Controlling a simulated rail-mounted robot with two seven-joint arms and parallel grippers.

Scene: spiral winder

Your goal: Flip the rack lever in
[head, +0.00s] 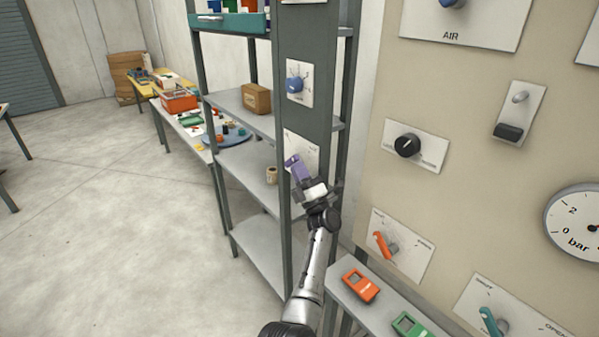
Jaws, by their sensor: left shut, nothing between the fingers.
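The rack lever (297,166) is purple and sits on a white plate (305,146) on the dark upright panel of the shelf rack (308,113). It tilts up and to the left. My left gripper (308,186) is shut and empty at the lower end of the lever and hides part of it and of the plate. I cannot tell whether the fingers touch the lever. My right gripper is not in view.
Above the lever is a blue knob (295,85) on its own plate. To the right stands a beige panel (480,180) with a black knob (407,145), an orange lever (381,244) and a gauge (580,224). A ledge with an orange device (360,286) lies below.

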